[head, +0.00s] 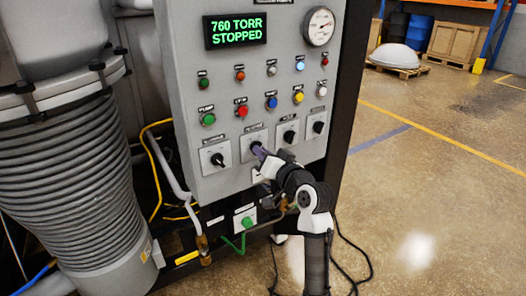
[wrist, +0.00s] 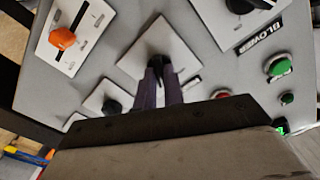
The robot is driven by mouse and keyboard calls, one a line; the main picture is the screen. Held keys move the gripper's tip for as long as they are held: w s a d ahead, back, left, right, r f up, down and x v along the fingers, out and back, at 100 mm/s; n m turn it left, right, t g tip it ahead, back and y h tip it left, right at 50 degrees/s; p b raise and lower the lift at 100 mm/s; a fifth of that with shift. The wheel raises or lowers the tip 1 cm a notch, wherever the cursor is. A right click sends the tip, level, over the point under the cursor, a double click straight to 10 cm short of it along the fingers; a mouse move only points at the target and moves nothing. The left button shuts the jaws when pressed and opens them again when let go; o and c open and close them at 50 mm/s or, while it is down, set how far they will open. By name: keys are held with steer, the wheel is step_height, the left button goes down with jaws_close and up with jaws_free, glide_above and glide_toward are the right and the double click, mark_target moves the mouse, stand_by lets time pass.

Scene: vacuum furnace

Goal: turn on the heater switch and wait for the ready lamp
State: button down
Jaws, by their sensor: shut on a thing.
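My gripper (head: 259,151) is at the second rotary switch from the left in the panel's lower row. In the wrist view its two purple fingers (wrist: 161,82) are shut on that switch's black knob (wrist: 159,65), on a pale square plate. The fingers partly hide the knob. No label reading heater is legible, so I cannot tell whether this is the heater switch. Small lamps sit in a row on the grey panel (head: 192,70); I cannot tell which is the ready lamp. The display (head: 235,29) reads "760 TORR STOPPED" in green.
Neighbouring black switches (head: 217,160) and coloured push buttons (head: 242,111) are close by. The wrist view shows an orange knob (wrist: 62,39) and a "BLOWER" label (wrist: 259,37). A ribbed bellows (head: 60,180) stands at left. Cables lie below the panel; the floor (head: 430,180) at right is clear.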

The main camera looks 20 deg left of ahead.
steer(key=shift+r, duration=0.1)
steer(key=c, duration=1.5)
jaws_free()
steer(key=b+v, duration=0.4)
steer(key=v, duration=0.9)
steer(key=shift+s+d, duration=0.25)
steer(key=shift+d, duration=0.05)
